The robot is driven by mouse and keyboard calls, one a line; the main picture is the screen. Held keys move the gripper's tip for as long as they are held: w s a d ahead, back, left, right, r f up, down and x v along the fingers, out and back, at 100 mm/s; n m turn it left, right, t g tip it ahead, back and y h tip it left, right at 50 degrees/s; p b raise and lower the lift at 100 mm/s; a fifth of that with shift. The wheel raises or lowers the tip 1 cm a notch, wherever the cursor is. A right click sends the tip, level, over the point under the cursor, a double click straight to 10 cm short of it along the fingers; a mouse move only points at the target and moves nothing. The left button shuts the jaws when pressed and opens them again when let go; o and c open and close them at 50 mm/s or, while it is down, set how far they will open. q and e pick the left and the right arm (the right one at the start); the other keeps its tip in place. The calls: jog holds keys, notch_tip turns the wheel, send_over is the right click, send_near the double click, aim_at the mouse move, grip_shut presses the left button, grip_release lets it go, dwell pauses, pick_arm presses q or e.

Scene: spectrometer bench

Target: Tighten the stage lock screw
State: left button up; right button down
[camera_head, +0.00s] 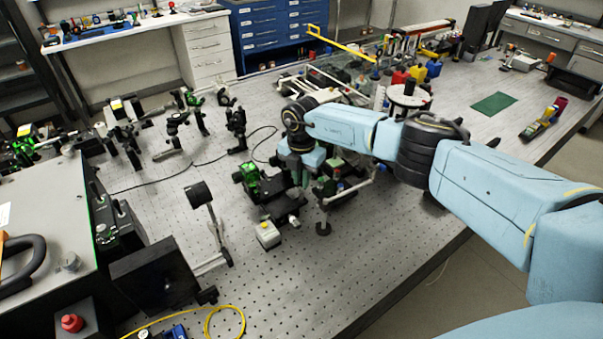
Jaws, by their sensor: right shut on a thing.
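My right arm reaches in from the right, and its gripper (303,178) points down over the black and green stage assembly (258,184) near the middle of the bench. The fingers are shut at the stage's right side. The stage lock screw is too small or too covered by the gripper to make out, but the fingers close where it appears to be. My left gripper is not in view.
The perforated optical bench (200,245) carries several black mounts on the left. A grey instrument (40,270) fills the lower left. A yellow cable (225,320) lies at the front. The bench's front right edge is close.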

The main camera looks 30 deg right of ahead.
jog(key=shift+r+m, duration=0.1)
jog(key=shift+m, duration=0.5)
jog(key=shift+p, duration=0.35)
jog(key=c, duration=1.4)
grip_release()
notch_tip(320, 180, up, 13)
jog(key=shift+r+b, duration=0.15)
jog(key=shift+b, duration=0.45)
